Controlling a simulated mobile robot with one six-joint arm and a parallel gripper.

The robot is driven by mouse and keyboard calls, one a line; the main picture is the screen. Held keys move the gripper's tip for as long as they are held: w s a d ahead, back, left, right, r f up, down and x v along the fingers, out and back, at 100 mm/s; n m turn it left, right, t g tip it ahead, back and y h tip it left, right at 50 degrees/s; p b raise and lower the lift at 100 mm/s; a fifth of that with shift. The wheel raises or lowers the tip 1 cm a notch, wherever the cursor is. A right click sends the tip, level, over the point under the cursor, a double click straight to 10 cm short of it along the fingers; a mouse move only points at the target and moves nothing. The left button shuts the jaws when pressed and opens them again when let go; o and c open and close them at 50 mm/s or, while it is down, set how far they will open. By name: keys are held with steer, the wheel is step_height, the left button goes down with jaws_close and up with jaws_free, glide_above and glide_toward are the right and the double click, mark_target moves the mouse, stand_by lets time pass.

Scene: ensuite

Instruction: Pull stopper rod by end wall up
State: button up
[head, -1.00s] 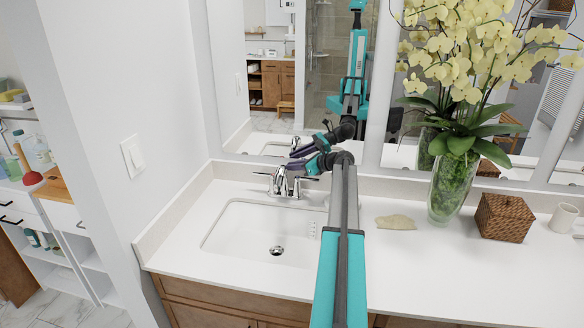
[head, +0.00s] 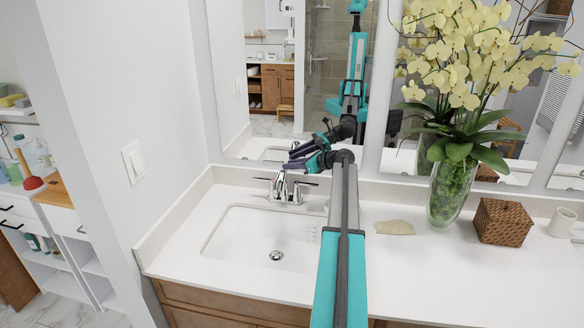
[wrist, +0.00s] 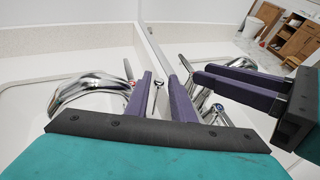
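The stopper rod (wrist: 158,86) is a thin chrome rod with a small knob, seen in the wrist view behind the faucet, by the mirror wall. The chrome faucet (head: 282,187) stands at the back of the sink and fills the left of the wrist view (wrist: 92,90). My gripper (head: 287,164) is above and behind the faucet. In the wrist view my gripper (wrist: 160,82) is open, with two purple fingers apart. The rod shows in the gap between them, seemingly beyond the tips. I see no contact. The rod cannot be made out in the head view.
The mirror (head: 290,70) is close behind the gripper and reflects it. The white sink (head: 262,238) is below. A flat beige stone or soap (head: 394,228), a vase of yellow orchids (head: 450,190) and a wicker box (head: 503,221) stand right on the counter.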

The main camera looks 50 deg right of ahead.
steer(key=shift+s+f, duration=0.1)
steer(key=shift+f, duration=0.05)
steer(key=b+v, duration=0.3)
steer(key=v, duration=1)
steer(key=shift+s+r+b, duration=0.25)
steer(key=shift+s+b, duration=0.05)
steer(key=shift+b, duration=0.05)
